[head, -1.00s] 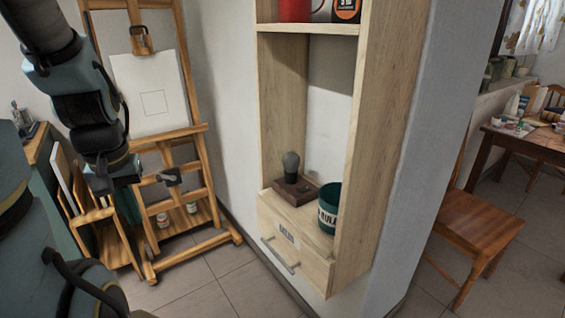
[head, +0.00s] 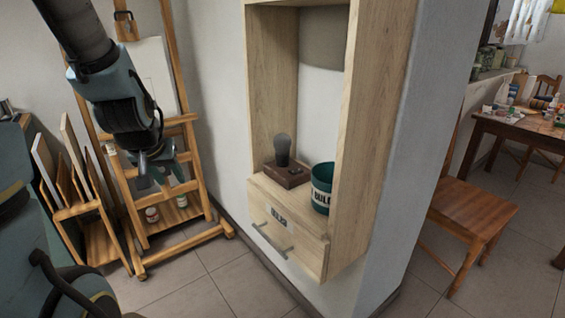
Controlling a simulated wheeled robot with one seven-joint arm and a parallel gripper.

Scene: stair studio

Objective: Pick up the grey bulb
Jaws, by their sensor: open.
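The grey bulb (head: 283,149) stands upright on a small dark brown wooden base (head: 289,174) on the lower shelf of a pale wooden shelf unit (head: 371,120). My gripper (head: 150,182) is at the left, in front of the easel. It is open and empty, pointing down, well apart from the bulb and to its left.
A teal labelled pot (head: 322,190) stands to the right of the bulb's base. A drawer (head: 283,228) with a metal handle is below the shelf. The unit's side panels flank the bulb. A wooden easel (head: 190,165) and a wooden chair (head: 470,208) stand on either side.

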